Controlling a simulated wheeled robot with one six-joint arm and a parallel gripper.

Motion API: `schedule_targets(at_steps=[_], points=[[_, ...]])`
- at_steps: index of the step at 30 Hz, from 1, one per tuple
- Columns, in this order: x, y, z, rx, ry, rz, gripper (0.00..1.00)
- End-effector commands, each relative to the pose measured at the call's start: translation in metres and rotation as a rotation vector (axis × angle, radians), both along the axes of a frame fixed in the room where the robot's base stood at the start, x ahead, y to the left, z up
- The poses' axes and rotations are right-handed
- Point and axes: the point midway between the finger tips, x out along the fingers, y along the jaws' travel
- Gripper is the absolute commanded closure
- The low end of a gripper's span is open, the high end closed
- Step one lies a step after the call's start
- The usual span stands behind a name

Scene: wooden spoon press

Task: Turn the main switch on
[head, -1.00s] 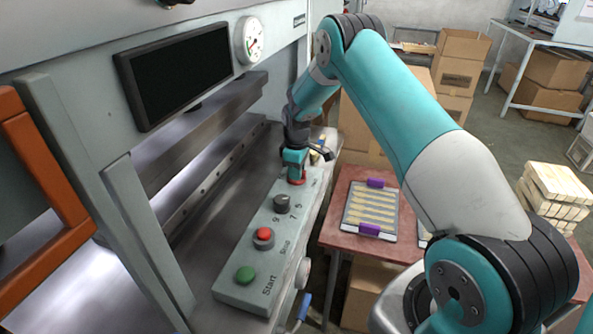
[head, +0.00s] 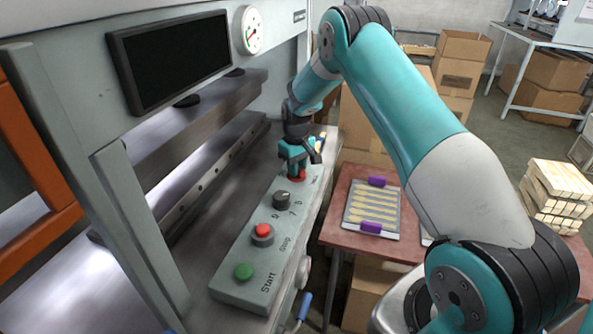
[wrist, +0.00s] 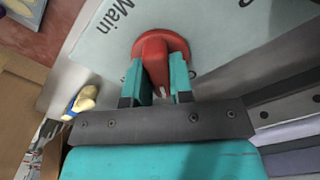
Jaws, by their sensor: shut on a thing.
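The main switch (wrist: 153,47) is a red round knob with a raised grip bar, on the pale control panel (head: 240,262) beside the word "Main". In the wrist view my gripper (wrist: 158,75) has its two teal fingers on either side of the bar, shut on it. The bar points roughly along the fingers. In the head view the switch (head: 298,177) shows only in part under my gripper (head: 294,165), at the panel's far end.
The panel also carries a black dial (head: 282,199), a red stop button (head: 262,232) and a green start button (head: 243,271). The press with a dark screen (head: 175,58) stands at left. A red table (head: 340,215) with a tray of spoons stands at right.

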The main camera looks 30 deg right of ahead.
Motion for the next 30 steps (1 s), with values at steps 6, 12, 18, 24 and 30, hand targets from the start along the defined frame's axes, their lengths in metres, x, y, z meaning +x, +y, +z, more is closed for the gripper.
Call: schedule_targets(at_steps=[6,12,18,24,30], points=[[0.0002,-0.0004,-0.0009,-0.001,-0.001,-0.206,1.00],[0.0002,-0.0004,-0.0006,-0.001,-0.001,-0.396,1.00],[0.0004,-0.0005,0.0000,0.000,-0.002,-0.584,1.00],[0.0005,-0.0004,0.0003,0.000,-0.002,-0.757,1.00],[0.0004,-0.0005,0.0005,0.000,-0.002,-0.891,1.00]])
